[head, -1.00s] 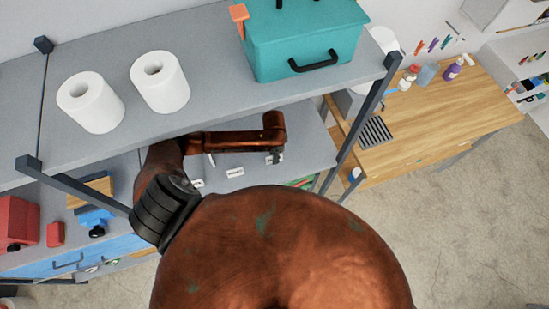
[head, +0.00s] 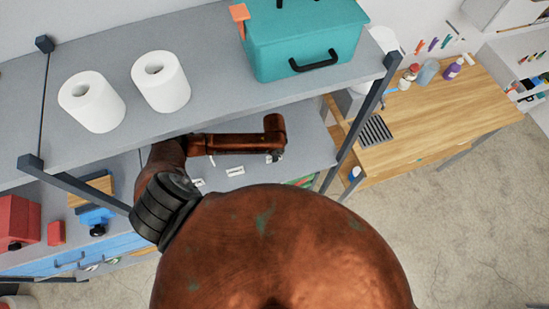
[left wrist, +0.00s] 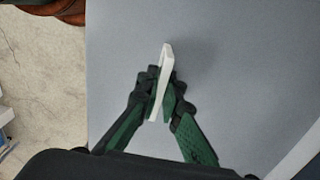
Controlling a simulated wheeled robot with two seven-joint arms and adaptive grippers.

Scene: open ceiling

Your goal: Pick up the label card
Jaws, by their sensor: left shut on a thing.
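A white label card (left wrist: 165,65) stands edge-on between the fingers of my left gripper (left wrist: 160,105) in the left wrist view. The green and black fingers are shut on its near part, and its far end sticks out beyond them over a grey surface. In the head view my left gripper (head: 274,157) shows small at the end of the arm, over the lower shelf near its right end; the card in it is hard to make out there. Another white card (head: 235,171) with dark print lies on the lower shelf. My right gripper is not in view.
The upper grey shelf (head: 215,90) overhangs my left arm and holds two white paper rolls (head: 160,82) and a teal toolbox (head: 310,50). A dark shelf post (head: 355,125) stands right of the gripper. A wooden bench (head: 440,115) is farther right.

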